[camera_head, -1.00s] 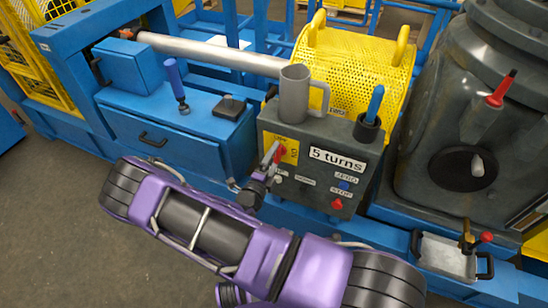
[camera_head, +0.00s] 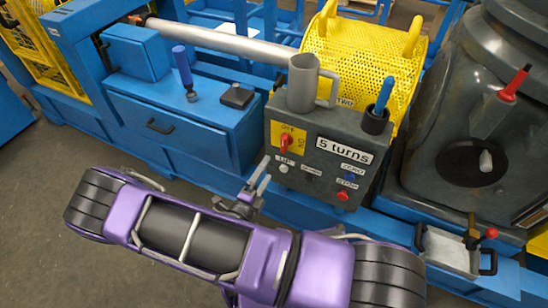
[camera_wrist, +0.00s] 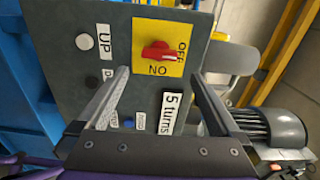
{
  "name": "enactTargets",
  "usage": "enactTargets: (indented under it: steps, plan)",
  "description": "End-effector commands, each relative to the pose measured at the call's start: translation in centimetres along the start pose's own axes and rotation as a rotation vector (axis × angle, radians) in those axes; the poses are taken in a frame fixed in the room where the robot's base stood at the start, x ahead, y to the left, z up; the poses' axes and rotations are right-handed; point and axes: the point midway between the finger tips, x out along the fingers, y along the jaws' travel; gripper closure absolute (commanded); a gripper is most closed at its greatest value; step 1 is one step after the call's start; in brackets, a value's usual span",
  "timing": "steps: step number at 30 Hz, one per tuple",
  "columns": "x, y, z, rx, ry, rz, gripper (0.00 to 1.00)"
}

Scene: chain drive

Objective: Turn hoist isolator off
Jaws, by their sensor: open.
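The isolator is a red rotary knob (camera_head: 286,143) on a yellow plate (camera_head: 300,134) at the upper left of the grey control box (camera_head: 323,188). In the wrist view the knob (camera_wrist: 157,52) lies ahead, beyond the fingertips. Its handle runs left to right there, in line with the OFF mark (camera_wrist: 182,50); the ON mark (camera_wrist: 157,69) is to its side. In the head view the handle stands about upright. My gripper (camera_head: 262,178) is open and empty, apart from the knob, below and left of it. Nothing hides the knob.
A white UP button (camera_head: 283,169), a blue button and a red button (camera_head: 343,196) sit lower on the box. A grey mug (camera_head: 302,83) and a blue-handled tool in a holder (camera_head: 382,97) stand on top. Floor at lower left is clear.

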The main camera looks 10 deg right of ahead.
Motion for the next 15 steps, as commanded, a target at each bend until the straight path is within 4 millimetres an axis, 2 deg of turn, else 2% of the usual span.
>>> enactTargets:
  steps: [3,6,10,15]
  plan:
    - [-2.7,0.0,0.1,0.001,-0.004,0.002,0.0]
    - [-4.3,0.1,0.1,0.001,-0.002,0.002,0.0]
    - [-5.6,0.0,0.1,0.0,-0.002,0.001,0.0]
    - [-6.2,0.0,0.0,0.0,0.0,0.0,0.0]
